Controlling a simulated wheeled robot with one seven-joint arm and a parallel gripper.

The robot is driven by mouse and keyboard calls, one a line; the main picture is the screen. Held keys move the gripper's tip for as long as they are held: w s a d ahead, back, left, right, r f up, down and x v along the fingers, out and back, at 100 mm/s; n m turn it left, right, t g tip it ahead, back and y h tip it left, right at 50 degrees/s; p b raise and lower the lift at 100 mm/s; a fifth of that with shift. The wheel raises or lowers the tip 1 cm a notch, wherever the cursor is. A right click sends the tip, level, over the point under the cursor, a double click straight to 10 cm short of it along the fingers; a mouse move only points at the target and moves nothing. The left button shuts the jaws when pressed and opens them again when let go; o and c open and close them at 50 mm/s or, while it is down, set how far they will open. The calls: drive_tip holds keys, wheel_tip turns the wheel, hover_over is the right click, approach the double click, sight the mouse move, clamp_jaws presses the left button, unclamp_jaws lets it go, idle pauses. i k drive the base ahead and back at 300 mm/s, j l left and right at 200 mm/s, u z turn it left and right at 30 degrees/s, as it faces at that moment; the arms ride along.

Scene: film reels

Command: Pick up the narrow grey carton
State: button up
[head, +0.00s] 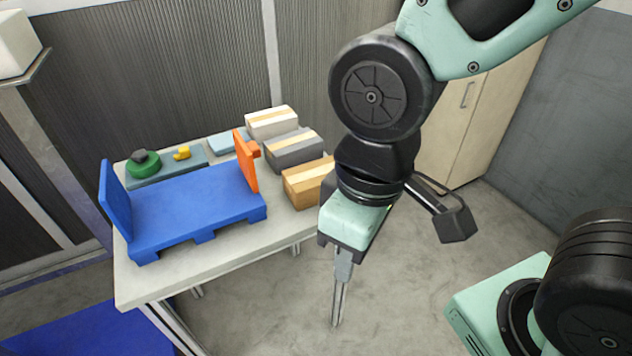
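The grey carton (289,153) with a tan tape strip along its top lies on the table (222,259) near its right end. It is the middle one of three cartons in a row. A whitish carton (268,122) is behind it and a brown-orange carton (304,187) is in front of it. My gripper (337,318) points down over the floor, to the right of the table's front edge and apart from the cartons. Its fingers show nearly edge-on, so the gap between them cannot be judged. No object shows at the fingertips.
A blue platform (195,205) with a raised blue end and an orange upright (246,158) stands on the table, left of the cartons. Behind it are a green round thing (143,168) and a small yellow piece (181,153). A ribbed wall (170,70) closes the back.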

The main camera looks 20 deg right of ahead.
sight(299, 147)
drive_tip(key=i+l+u, duration=0.15)
drive_tip(key=i+l, duration=0.15)
drive_tip(key=i, duration=0.2)
drive_tip(key=i+l+u, duration=0.1)
drive_tip(key=i+l, duration=0.3)
drive_tip(key=i, duration=0.05)
